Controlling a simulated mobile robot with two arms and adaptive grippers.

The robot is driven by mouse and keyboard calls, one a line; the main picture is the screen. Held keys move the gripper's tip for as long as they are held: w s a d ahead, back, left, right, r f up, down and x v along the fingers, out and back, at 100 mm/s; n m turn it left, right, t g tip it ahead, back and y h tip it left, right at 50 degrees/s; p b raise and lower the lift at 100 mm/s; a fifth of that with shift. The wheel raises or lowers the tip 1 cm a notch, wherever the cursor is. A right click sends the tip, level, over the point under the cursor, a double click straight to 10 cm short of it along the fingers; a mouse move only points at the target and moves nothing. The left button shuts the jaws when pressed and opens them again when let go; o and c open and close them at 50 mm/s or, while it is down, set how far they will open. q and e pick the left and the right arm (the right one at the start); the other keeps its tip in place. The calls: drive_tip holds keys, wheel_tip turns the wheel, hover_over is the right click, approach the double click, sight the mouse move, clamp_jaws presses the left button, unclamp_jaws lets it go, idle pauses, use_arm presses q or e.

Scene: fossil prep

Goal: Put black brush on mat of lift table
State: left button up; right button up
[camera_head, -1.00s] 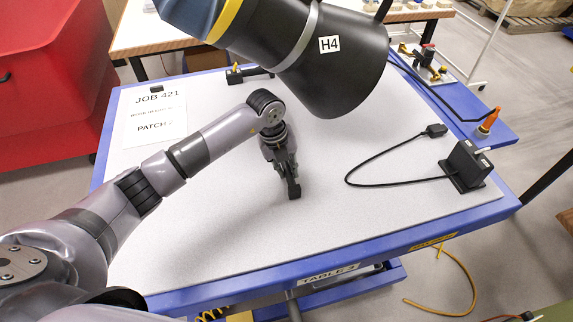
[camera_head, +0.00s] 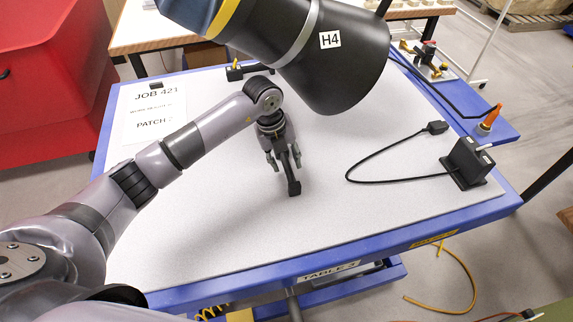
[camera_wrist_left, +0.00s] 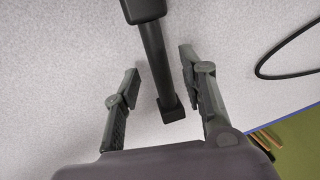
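The black brush (camera_head: 293,186) lies on the pale grey mat (camera_head: 230,235) of the blue lift table, near its middle. My left gripper (camera_head: 284,160) is just above the brush, pointing down, with its fingers spread. In the left wrist view the brush (camera_wrist_left: 155,62) runs between the two open fingers (camera_wrist_left: 155,88), with a gap on each side. Its wide dark end is cut off by the top edge there. In the head view the gripper hides part of the brush. My right gripper is not in view.
A black hood marked H4 (camera_head: 338,75) hangs over the back of the table. A black block with a cable (camera_head: 467,160) stands at the right, and an orange-tipped tool (camera_head: 489,121) beyond it. A job sheet (camera_head: 155,112) lies at the left. The mat's front is clear.

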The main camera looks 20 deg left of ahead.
use_arm(q)
drive_tip(key=b+v, duration=0.2)
drive_tip(key=v, duration=0.7)
drive_tip(key=shift+r+b, duration=0.3)
drive_tip(key=shift+r, duration=0.1)
